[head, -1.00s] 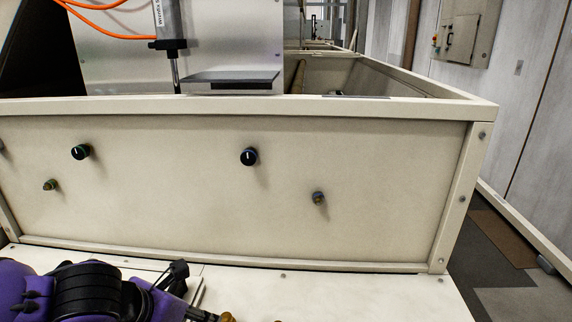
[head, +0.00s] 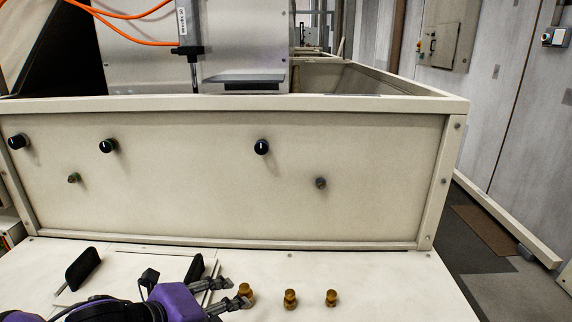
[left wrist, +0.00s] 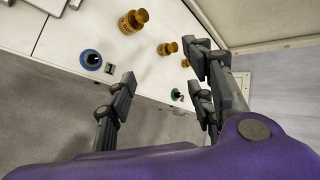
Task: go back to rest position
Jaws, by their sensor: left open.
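My left gripper (head: 238,292) comes in from the lower left of the head view on a purple arm. Its two dark fingers are apart, with nothing between them that I can make out. My right gripper is not in view.
Two black handles (head: 83,269) are at the ledge's left. Open floor (head: 500,260) lies at right.

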